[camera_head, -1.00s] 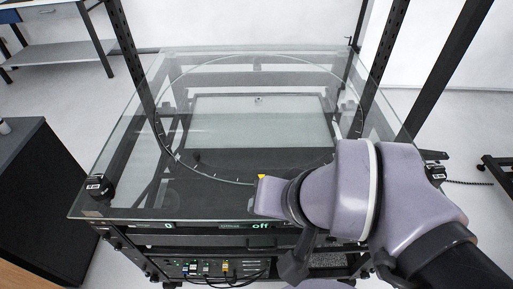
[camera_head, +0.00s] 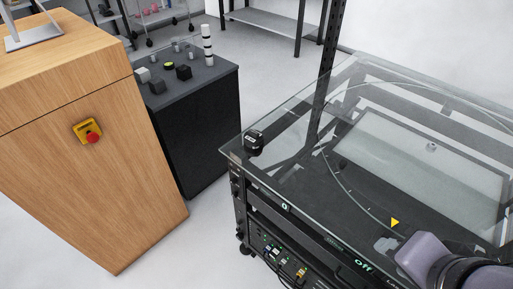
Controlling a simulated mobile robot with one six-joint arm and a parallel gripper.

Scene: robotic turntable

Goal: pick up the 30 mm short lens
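I cannot tell which thing is the 30 mm short lens at this size. Several small parts stand on the dark cabinet (camera_head: 215,80) left of centre. Among them are a tall white and black banded stack (camera_head: 208,46), a dark block (camera_head: 184,72), a grey block (camera_head: 143,75), another dark block (camera_head: 157,87), a low dark disc with a yellow-green top (camera_head: 169,65) and small grey cylinders (camera_head: 188,57). My purple arm shows at the bottom right, over the glass table, far from the cabinet. My gripper's fingers are not visible.
A wooden cabinet (camera_head: 110,170) with a red emergency button (camera_head: 93,137) stands at the left. A glass-topped turntable frame (camera_head: 290,180) with dark posts fills the right. A narrow strip of floor lies between the dark cabinet and the frame.

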